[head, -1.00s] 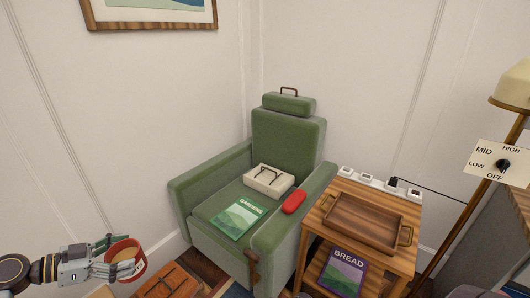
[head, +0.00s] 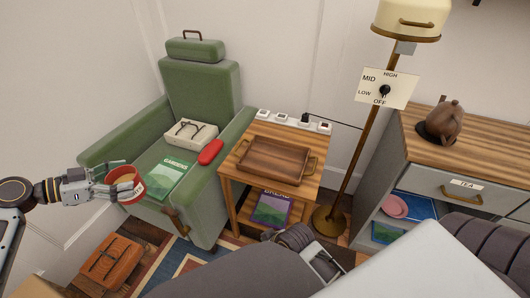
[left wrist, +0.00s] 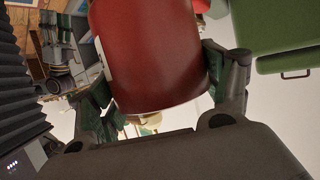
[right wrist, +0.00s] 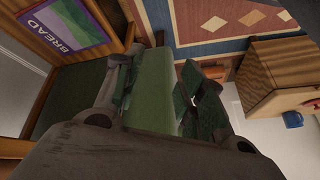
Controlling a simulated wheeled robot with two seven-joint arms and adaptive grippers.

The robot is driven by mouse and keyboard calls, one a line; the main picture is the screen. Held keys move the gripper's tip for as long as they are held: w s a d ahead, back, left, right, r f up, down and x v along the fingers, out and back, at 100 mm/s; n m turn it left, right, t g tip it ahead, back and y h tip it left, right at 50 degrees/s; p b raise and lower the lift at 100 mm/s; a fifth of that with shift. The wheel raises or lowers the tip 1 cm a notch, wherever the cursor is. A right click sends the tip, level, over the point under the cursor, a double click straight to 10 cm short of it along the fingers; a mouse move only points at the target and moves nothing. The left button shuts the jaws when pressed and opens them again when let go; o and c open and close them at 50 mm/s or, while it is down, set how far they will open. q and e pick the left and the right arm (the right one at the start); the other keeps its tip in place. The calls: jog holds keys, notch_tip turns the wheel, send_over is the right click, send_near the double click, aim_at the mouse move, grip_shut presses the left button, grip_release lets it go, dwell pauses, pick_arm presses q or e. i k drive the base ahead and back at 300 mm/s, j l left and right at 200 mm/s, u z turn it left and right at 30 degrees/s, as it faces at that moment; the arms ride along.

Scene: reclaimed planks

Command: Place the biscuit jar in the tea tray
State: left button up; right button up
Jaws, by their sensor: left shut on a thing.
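The biscuit jar (head: 124,181), a red round pot with a pale label, is in my left gripper (head: 112,188) at the left of the head view, in front of the green armchair. The left wrist view shows the jar's red side (left wrist: 155,60) between the fingers (left wrist: 165,95). The tea tray (head: 275,158), brown wood with two handles, lies on the small side table, well right of the jar, and looks empty. My right gripper (right wrist: 160,90) is open in its wrist view, with green upholstery seen beyond the gap; it cannot be made out in the head view.
The armchair (head: 205,90) holds a cream case (head: 190,136), a green book (head: 165,179) and a red case (head: 210,152). A lamp (head: 405,18) and a cabinet with a teapot (head: 444,121) stand right. A brown case (head: 110,262) lies on the floor.

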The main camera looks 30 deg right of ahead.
aim_at(288, 163)
jog(key=l+z, duration=0.45)
jog(key=l, duration=0.2)
jog(key=l+z, duration=0.45)
jog(key=l, duration=0.15)
jog(key=i, duration=0.05)
